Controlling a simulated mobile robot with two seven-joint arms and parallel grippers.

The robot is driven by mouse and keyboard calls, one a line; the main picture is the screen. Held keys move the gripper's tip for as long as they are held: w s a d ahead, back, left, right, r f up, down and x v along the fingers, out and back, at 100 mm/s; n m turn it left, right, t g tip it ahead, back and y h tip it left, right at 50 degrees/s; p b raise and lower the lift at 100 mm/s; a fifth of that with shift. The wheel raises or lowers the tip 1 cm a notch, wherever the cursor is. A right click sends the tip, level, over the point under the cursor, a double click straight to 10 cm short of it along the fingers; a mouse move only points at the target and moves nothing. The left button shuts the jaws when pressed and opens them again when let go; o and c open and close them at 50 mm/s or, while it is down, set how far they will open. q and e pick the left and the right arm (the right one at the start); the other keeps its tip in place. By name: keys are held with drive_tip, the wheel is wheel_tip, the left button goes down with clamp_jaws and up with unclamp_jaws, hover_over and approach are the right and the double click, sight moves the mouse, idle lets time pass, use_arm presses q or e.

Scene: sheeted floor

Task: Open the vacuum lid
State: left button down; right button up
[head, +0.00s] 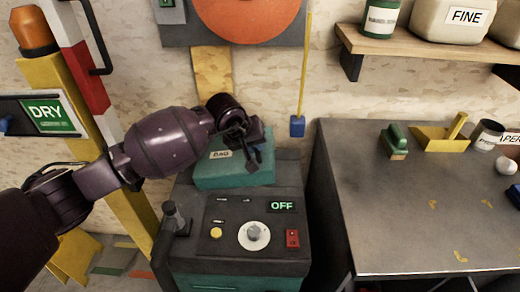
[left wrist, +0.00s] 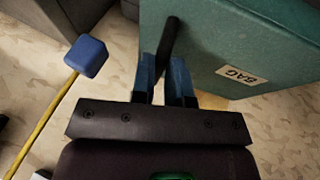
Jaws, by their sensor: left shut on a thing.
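The vacuum (head: 240,232) is a dark grey machine with an OFF display, a round dial and a teal lower part. Its teal lid (head: 205,177), labelled BAG, is at the top rear; the lid also fills the upper right of the left wrist view (left wrist: 280,35). I cannot tell whether the lid is raised. My right gripper is not in view.
A grey workbench (head: 400,205) with a green brush (head: 396,141) and a yellow dustpan (head: 440,136) stands right of the vacuum. A blue block (head: 297,126) hangs on a yellow cord behind. A yellow post (head: 75,110) with a DRY sign (head: 47,114) stands left.

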use_arm(q)
drive_tip(key=a+r+n+h+b, duration=0.1)
drive_tip(key=a+r+h+b, duration=0.2)
drive_tip(key=a, duration=0.5)
wheel_tip(320, 180, up, 3)
drive_tip(key=shift+f+t+h, duration=0.2)
drive_tip(key=shift+t+h, duration=0.1)
drive_tip(key=shift+h, duration=0.5)
drive_tip(key=c, duration=1.1)
unclamp_jaws()
drive_tip(key=shift+d, duration=0.1)
drive_tip(key=shift+p+v, duration=0.4)
drive_tip(key=shift+v, duration=5)
